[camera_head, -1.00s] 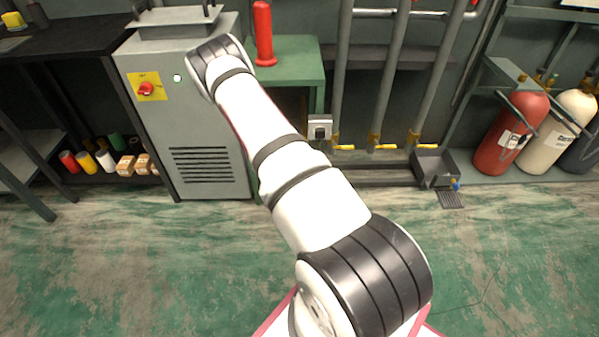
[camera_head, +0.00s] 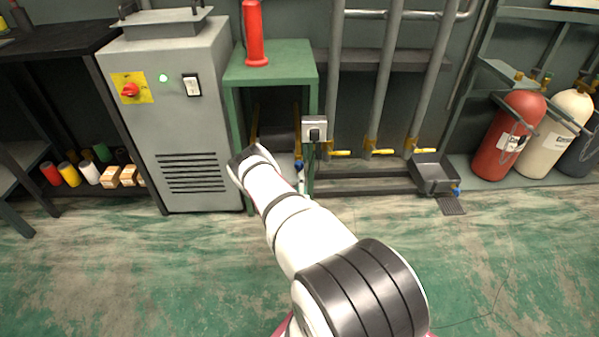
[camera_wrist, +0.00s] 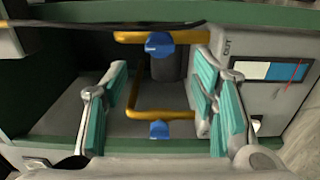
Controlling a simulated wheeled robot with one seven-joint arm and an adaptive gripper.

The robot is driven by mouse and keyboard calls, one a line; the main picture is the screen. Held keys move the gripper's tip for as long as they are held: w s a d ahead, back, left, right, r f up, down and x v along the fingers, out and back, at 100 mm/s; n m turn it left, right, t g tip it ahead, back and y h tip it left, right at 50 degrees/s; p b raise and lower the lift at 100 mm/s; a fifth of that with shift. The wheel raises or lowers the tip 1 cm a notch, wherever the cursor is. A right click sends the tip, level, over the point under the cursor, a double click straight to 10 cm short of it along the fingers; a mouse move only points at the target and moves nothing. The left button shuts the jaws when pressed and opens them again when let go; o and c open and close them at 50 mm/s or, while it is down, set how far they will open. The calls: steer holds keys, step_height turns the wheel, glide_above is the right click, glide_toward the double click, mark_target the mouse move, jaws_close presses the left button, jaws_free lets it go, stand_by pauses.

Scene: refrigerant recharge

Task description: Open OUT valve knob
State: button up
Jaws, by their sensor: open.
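In the wrist view an upper blue valve knob (camera_wrist: 159,44) sits on a yellow pipe (camera_wrist: 196,38), and a lower blue knob (camera_wrist: 159,130) sits on another yellow pipe stretch (camera_wrist: 133,98). My gripper (camera_wrist: 160,78) is open and empty. Its teal-padded fingers stand apart on either side of the pipes, touching neither knob as far as I can see. In the head view my arm hides most of this area beside the green table.
The green table (camera_head: 283,61) carries a red cylinder (camera_head: 254,32). The grey cabinet (camera_head: 195,130) stands at left. A grey socket box (camera_head: 315,130) is on the table's right leg. Gas cylinders (camera_head: 508,135) stand at far right. The floor in front is clear.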

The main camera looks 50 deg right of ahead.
mark_target(299, 169)
steer(key=b+x, duration=0.3)
steer(key=x, duration=0.6)
steer(key=shift+w+d, duration=0.2)
steer(key=c, duration=1.1)
